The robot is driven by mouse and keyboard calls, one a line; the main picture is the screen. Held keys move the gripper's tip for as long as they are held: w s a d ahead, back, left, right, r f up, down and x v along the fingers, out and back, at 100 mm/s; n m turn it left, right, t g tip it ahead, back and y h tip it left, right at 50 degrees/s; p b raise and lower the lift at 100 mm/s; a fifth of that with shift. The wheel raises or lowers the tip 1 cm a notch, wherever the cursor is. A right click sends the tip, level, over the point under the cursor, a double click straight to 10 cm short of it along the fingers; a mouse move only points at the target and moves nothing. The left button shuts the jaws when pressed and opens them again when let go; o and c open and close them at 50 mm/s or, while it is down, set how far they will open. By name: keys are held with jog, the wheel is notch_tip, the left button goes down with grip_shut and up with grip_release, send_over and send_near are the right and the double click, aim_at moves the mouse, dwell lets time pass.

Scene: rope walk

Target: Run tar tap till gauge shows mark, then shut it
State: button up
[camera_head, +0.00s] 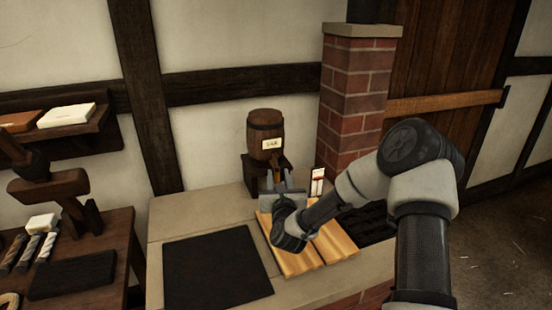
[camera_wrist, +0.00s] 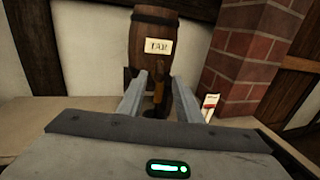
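A brown wooden barrel (camera_head: 265,128) with a pale label stands on a dark stand at the back of the stone counter. In the wrist view the barrel (camera_wrist: 150,25) fills the upper middle and its label reads TAR. The tap (camera_wrist: 158,92) shows below the label, with an orange-brown part. My gripper (camera_wrist: 148,85) is open in front of it, one finger at each side of the tap in the picture. I cannot tell if the fingers touch it. A white gauge strip with a red mark (camera_head: 318,182) stands right of the gripper; its level is too small to read.
A brick pillar (camera_head: 355,100) rises close behind and right. Light wooden boards (camera_head: 330,245) lie below my arm, with a dark flat panel (camera_head: 215,270) to their left. A workbench (camera_head: 120,235) with rope pieces is at far left.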

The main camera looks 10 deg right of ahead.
aim_at(275, 155)
jog(key=w, duration=1.1)
jog(key=shift+w+d+p, duration=0.3)
jog(key=shift+w+d, duration=0.1)
jog(key=shift+c, duration=0.4)
grip_shut()
